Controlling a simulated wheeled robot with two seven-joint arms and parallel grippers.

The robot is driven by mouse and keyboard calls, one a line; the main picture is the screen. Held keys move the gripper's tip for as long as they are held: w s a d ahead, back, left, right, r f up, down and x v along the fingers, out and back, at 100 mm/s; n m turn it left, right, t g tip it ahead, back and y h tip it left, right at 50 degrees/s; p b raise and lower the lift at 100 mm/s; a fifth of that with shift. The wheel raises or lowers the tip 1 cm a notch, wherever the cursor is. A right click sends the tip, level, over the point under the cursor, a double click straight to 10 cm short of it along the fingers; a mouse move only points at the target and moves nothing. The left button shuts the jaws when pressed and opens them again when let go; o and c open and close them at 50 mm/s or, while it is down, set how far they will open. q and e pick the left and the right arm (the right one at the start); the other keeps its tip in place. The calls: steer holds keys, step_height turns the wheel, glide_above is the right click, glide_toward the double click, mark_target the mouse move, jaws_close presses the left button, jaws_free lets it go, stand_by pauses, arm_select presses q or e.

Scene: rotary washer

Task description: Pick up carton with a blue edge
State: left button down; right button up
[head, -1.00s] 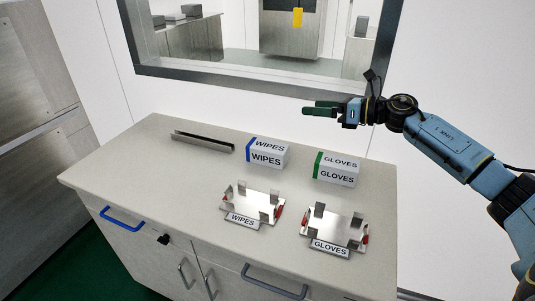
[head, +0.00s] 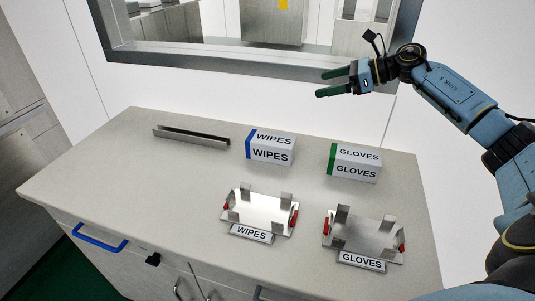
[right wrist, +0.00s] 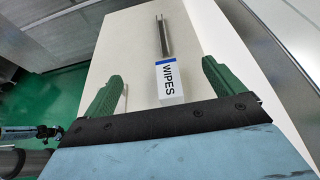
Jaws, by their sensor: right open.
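The carton with a blue edge (head: 270,148), white and marked WIPES, stands on the counter behind the WIPES holder. In the right wrist view the same carton (right wrist: 171,80) lies between and beyond the two green fingers. My right gripper (head: 334,83) is open and empty, above and to the right of the carton, in front of the wall below the window. It also shows in the right wrist view (right wrist: 163,85), its fingers apart.
A green-edged GLOVES carton (head: 355,163) stands right of the WIPES carton. The metal WIPES holder (head: 262,217) and GLOVES holder (head: 365,240) are nearer the front. A metal rail (head: 191,137) lies at left. The counter's left part (head: 120,180) is clear.

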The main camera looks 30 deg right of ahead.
step_height(320, 180, down, 8)
steer(key=f+b, duration=0.1)
steer(key=b, duration=1.2)
glide_toward(280, 140)
steer(key=x, duration=0.4)
steer(key=shift+w+a+r, duration=0.1)
steer(key=shift+w+r, duration=0.1)
steer(key=shift+w, duration=0.25)
steer(key=shift+s+f+x, duration=0.1)
steer(key=shift+x, duration=0.8)
steer(key=shift+s+f+x, duration=0.1)
steer(key=shift+f+x, duration=0.05)
steer(key=shift+x, duration=0.75)
steer(key=shift+s+f+x, duration=0.1)
steer(key=shift+x, duration=0.8)
arm_select(q)
steer(key=a+f, duration=0.2)
steer(key=f, duration=0.5)
steer(key=a+f, duration=0.2)
steer(key=f, duration=0.5)
steer(key=shift+w+a+y, duration=0.3)
steer(key=shift+w+y, duration=0.05)
steer(key=shift+y, duration=0.05)
arm_select(e)
steer(key=shift+r, duration=0.1)
steer(key=c, duration=1.2)
